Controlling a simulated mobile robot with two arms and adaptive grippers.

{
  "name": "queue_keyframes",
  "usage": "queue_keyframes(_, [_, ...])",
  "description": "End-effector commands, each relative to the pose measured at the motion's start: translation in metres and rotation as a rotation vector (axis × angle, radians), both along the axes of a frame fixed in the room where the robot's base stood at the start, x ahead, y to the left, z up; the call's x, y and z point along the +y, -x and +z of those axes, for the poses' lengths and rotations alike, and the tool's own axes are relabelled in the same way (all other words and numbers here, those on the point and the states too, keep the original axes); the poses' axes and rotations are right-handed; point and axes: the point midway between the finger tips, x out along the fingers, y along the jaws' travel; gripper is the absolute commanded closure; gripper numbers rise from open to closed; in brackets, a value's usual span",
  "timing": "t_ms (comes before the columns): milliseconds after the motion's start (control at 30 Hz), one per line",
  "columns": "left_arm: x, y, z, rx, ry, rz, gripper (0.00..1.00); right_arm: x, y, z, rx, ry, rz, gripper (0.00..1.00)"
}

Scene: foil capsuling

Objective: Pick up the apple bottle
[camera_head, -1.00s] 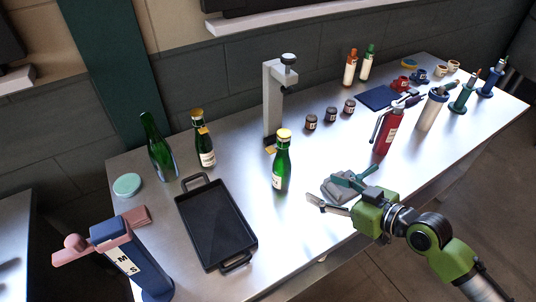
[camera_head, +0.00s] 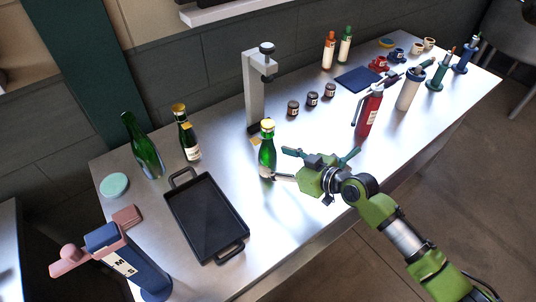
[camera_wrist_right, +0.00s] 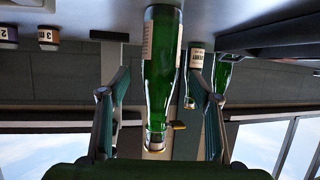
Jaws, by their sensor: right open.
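A green bottle with a yellow cap (camera_head: 267,152) stands upright near the middle of the table. My right gripper (camera_head: 288,165) is open just to its right, with its fingers pointing at it. In the right wrist view, which is upside down, this bottle (camera_wrist_right: 161,65) shows between the open fingers; I cannot see firm contact. Its label is turned aside and I cannot read it. A second yellow-capped green bottle (camera_head: 187,133) with a pale label stands further back left, beside an uncapped green bottle (camera_head: 148,153). My left gripper is not in view.
A black tray (camera_head: 178,203) lies to the left of the near bottle. A grey clamp stand (camera_head: 254,88) rises behind it. Small jars (camera_head: 312,98), a red bottle (camera_head: 369,112) and a dark blue mat (camera_head: 358,79) are to the right. A blue stand (camera_head: 130,262) is at front left.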

Motion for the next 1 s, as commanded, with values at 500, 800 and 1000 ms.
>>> queue_keyframes(500, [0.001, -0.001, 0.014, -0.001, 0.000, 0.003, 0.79, 0.028, -0.025, -0.011, 0.000, -0.002, 0.001, 0.42])
queue_keyframes(800, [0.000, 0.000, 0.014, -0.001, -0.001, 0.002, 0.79, 0.028, -0.025, -0.011, 0.000, -0.002, 0.001, 0.92])
queue_keyframes(1000, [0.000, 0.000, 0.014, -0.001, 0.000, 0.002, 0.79, 0.028, -0.026, -0.009, -0.003, -0.005, 0.000, 1.00])
